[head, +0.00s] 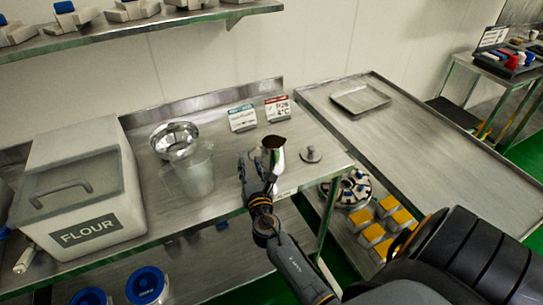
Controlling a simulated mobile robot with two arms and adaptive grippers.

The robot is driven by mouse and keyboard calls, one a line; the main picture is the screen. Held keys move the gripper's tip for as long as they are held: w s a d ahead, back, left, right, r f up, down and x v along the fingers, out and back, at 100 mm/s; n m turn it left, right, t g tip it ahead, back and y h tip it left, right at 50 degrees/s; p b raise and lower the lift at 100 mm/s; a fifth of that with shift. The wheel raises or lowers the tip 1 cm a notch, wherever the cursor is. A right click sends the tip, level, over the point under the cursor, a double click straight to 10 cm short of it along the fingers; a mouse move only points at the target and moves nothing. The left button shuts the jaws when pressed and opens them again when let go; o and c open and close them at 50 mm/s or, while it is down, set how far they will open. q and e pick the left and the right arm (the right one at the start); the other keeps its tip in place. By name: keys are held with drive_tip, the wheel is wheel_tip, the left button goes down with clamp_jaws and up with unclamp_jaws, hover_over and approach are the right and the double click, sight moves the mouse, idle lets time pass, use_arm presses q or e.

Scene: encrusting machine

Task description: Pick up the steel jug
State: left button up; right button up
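The steel jug (279,159) stands upright near the front right of the steel counter (225,212). Its shiny side faces the right, and its left and lower parts are partly hidden by my gripper. My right gripper (257,162) is at the jug's near left side, in front of it. Its fingers look spread, with one finger standing apart to the left of the jug. Whether the other finger touches the jug I cannot tell. My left gripper is not in view.
A clear pitcher (195,175) and a steel bowl (174,138) stand left of the jug. A small round lid-like piece (311,154) lies right of it, and two label cards (243,118) stand behind. A flour bin (80,185) fills the counter's left.

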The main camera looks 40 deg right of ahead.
sight(249, 152)
drive_tip(key=x, duration=0.5)
drive_tip(key=shift+w+d+f, duration=0.25)
drive_tip(key=shift+d, duration=0.15)
drive_tip(key=shift+s+r, duration=0.1)
clamp_jaws()
